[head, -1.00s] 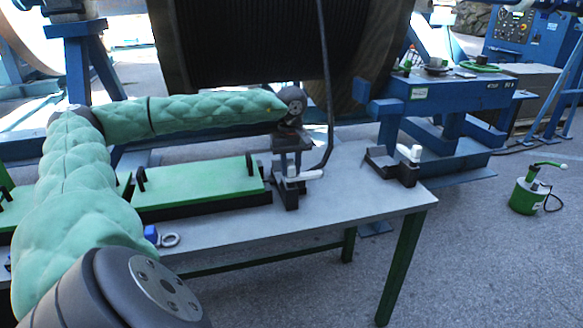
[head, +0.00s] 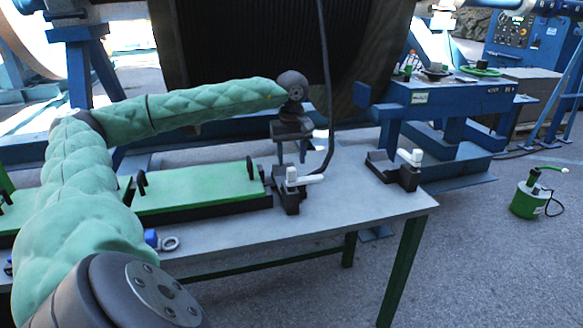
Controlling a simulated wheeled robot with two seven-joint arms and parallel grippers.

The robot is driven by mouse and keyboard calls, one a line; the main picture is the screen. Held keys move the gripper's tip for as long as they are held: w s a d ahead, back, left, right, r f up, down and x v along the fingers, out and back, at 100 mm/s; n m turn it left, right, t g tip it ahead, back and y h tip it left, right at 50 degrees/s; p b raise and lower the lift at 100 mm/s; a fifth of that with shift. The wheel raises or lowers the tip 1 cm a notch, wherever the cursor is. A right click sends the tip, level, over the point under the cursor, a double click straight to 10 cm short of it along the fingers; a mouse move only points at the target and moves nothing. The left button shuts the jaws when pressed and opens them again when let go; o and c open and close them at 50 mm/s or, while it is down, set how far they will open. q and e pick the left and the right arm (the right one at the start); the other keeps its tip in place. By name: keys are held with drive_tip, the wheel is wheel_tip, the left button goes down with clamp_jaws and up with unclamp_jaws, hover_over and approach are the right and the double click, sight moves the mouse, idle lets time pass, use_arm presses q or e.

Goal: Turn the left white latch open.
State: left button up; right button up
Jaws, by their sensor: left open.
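The left white latch (head: 306,180) sits on a small black clamp block (head: 289,199) near the middle of the table. Its white lever points right, roughly level. A second white latch (head: 411,157) stands on another black block (head: 393,172) further right. My left gripper (head: 291,160) points down just above and behind the left latch. Its fingers are apart, with nothing seen between them, and it looks clear of the lever. My right gripper is not in view.
A black cable (head: 329,95) hangs from the large reel (head: 240,45) to the left clamp, close beside my gripper. A green board (head: 195,188) lies left of the clamp. The grey table top (head: 345,205) is clear between the two latches.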

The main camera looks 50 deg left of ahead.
use_arm(q)
drive_tip(key=shift+r, duration=1.55)
